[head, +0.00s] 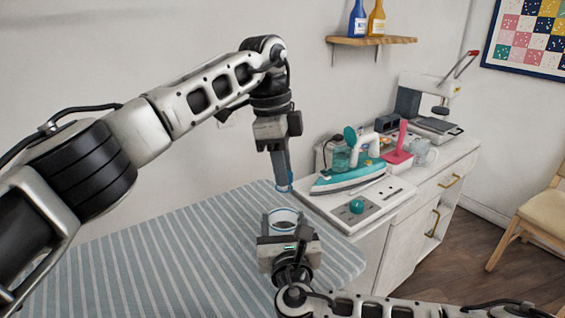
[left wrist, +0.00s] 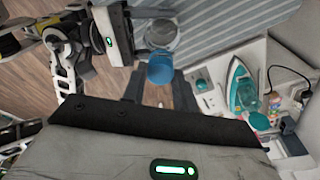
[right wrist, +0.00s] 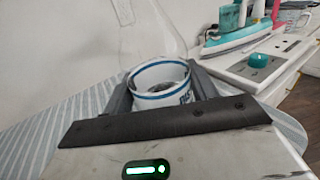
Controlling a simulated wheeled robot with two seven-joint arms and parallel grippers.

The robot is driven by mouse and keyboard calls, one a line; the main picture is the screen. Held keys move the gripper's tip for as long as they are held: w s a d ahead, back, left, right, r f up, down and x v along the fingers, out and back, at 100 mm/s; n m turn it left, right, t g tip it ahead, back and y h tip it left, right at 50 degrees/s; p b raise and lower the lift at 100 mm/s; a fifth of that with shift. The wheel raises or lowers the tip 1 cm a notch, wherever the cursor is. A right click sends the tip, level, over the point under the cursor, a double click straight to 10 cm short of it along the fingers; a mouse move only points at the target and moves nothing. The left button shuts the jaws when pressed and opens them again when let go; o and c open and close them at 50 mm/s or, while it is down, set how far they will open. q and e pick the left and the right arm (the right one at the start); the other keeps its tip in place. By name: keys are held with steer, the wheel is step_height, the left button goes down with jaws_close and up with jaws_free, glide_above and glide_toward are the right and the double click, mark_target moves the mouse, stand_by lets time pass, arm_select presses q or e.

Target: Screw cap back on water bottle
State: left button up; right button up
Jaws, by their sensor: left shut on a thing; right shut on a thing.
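The blue cap (head: 285,188) is between the fingertips of my left gripper (head: 282,176), which points down and is shut on it. The cap also shows in the left wrist view (left wrist: 160,70). My right gripper (head: 287,238) is shut around the water bottle (head: 284,217) below the cap. In the right wrist view the bottle (right wrist: 160,85) has a white label with blue bands and a clear upper part that leaves the top edge. Its mouth is hard to make out. I cannot tell whether cap and bottle touch.
The striped ironing surface (head: 150,255) is largely clear. At right, a teal iron (head: 348,178) stands on a white panel with a teal knob (head: 356,206). A shelf (head: 372,41) with two bottles hangs on the wall.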

arm_select(q)
steer(key=shift+f, duration=0.3)
arm_select(e)
jaws_close()
arm_select(q)
steer(key=m+g, duration=0.1)
steer(key=m, duration=0.5)
steer(key=shift+w, duration=0.1)
steer(key=o, duration=1)
steer(key=shift+c, duration=0.4)
